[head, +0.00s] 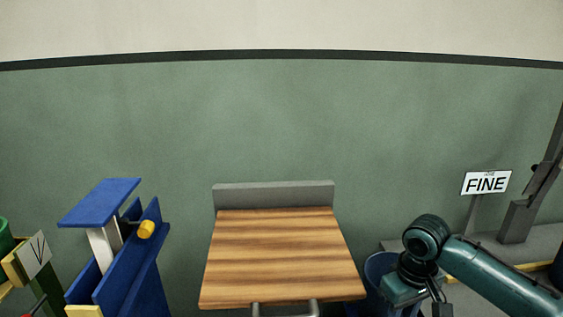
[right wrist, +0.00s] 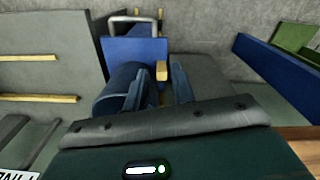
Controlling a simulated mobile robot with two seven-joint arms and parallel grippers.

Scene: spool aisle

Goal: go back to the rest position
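My right arm comes in from the right in the head view, bent at a teal elbow, with its lower part pointing down at the right side of the wooden table (head: 280,255). Its fingertips are below the head picture's edge. In the right wrist view my right gripper (right wrist: 158,88) shows two dark fingers standing apart, with no held thing seen between them. Behind the fingers are a blue panel (right wrist: 135,52) with a grey handle, and a small yellow piece. My left gripper is not in either view.
A blue bin (head: 378,268) stands close beside my right arm, by the table's right edge. A blue stand with a yellow knob (head: 146,229) is left of the table. The tabletop is bare.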

